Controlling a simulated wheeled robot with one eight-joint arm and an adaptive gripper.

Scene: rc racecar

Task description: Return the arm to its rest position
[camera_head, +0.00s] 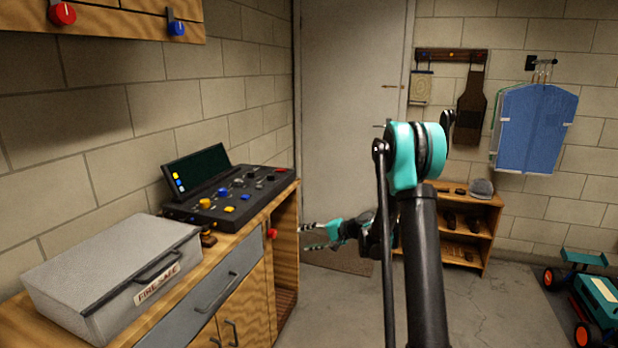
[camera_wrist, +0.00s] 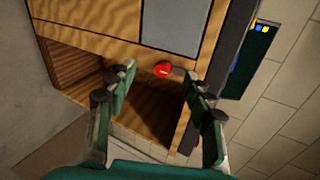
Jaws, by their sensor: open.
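My arm stands raised in the middle of the head view, with its teal elbow at the top. My gripper (camera_head: 318,236) points left toward the end of the wooden workbench (camera_head: 262,262), and its teal fingers are spread apart. A red knob (camera_head: 272,233) on the bench end sits a little left of the fingertips. In the wrist view my gripper (camera_wrist: 158,85) is open with nothing between its fingers. The red knob (camera_wrist: 162,69) shows beyond the gap, apart from the fingers.
A grey fire-safe box (camera_head: 110,275) and a black control console (camera_head: 225,195) stand on the bench. A low wooden shelf (camera_head: 487,235) stands at the back wall. A teal racecar (camera_head: 598,295) is at the right. Grey floor between shelf and car is clear.

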